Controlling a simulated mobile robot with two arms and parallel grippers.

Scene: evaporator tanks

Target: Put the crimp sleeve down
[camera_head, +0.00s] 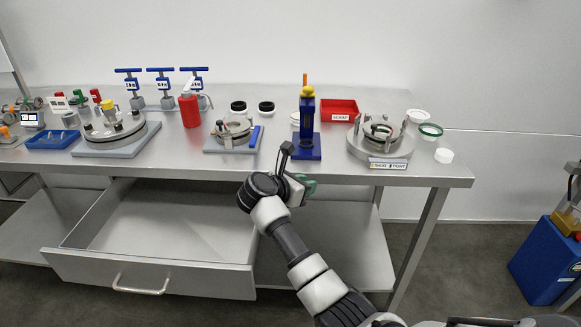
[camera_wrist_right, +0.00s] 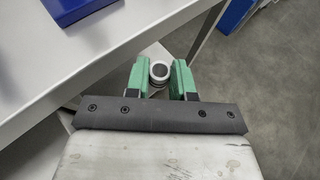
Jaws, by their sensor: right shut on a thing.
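My right gripper (camera_head: 303,186) is in front of the bench's front edge, near the blue press. In the right wrist view its green fingers (camera_wrist_right: 159,80) are shut on a short, pale metal ring-shaped piece, the crimp sleeve (camera_wrist_right: 159,71). The sleeve's round open end faces the camera. The sleeve is clear of the bench top and touches only the fingers. In the head view I cannot make out the sleeve at the gripper. My left gripper is not in view.
The bench (camera_head: 185,160) carries a blue press (camera_head: 306,135), a red scrap tray (camera_head: 339,109), round fixtures (camera_head: 381,137) and a red bottle (camera_head: 189,109). An open drawer (camera_head: 160,235) sticks out below at left. A blue bin (camera_head: 543,262) stands on the floor at right.

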